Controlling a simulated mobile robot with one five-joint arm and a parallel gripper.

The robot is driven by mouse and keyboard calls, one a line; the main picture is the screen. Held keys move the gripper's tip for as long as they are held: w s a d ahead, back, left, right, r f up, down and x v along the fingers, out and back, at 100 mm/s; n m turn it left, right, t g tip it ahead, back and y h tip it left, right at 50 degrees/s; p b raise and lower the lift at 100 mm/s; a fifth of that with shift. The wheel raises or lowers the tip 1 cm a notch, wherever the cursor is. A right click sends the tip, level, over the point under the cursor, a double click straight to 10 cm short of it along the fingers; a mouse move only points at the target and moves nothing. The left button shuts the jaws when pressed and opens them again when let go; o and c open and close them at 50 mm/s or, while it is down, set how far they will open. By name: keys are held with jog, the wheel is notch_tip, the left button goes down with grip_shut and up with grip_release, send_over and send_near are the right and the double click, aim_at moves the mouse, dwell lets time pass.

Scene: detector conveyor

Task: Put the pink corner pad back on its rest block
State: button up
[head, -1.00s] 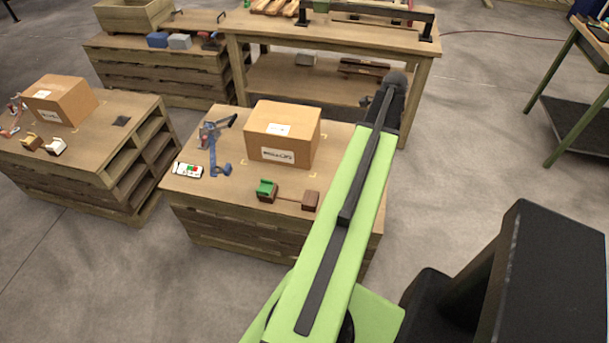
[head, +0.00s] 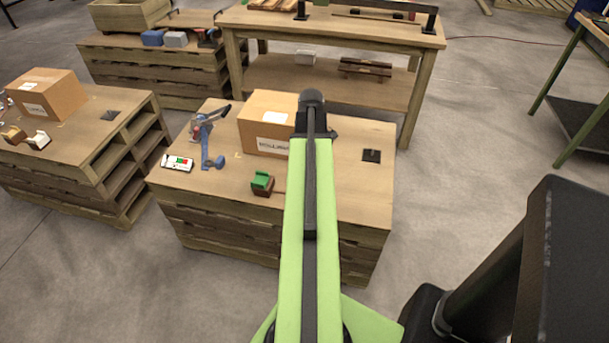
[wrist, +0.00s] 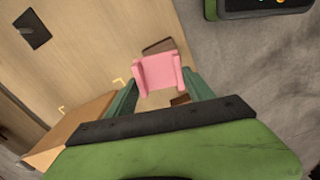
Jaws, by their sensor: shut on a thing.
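The pink corner pad (wrist: 158,70) is between the two fingers of my gripper (wrist: 160,84) in the wrist view, and the gripper is shut on it. A brown block (wrist: 157,47) shows just beyond the pad, with another bit of brown at the pad's near right edge. I cannot tell whether the pad touches the block or hangs above it. In the head view my arm hides the gripper, the pink pad and that block. A green corner pad (head: 261,179) sits on a brown block (head: 262,190) to the left of my arm.
A cardboard box (head: 262,122) stands on the pallet table (head: 345,200), partly behind my arm; its edge shows in the wrist view (wrist: 68,133). A blue tool (head: 205,140) and a white device (head: 178,163) lie left. A black plate (head: 371,155) lies right.

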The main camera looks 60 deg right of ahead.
jog(key=shift+w+a+f+n, duration=0.45)
jog(key=shift+w+a+n, duration=0.15)
jog(key=shift+n, duration=0.6)
notch_tip(320, 180, down, 6)
jog(key=b, duration=0.5)
jog(key=shift+w+r+b, duration=0.1)
jog(key=shift+r+b, duration=0.15)
jog(key=shift+b, duration=0.1)
jog(key=shift+f+b, duration=2.2)
jog(key=o, duration=1.5)
notch_tip(320, 180, up, 18)
jog(key=p, duration=1.7)
jog(key=shift+f, duration=0.25)
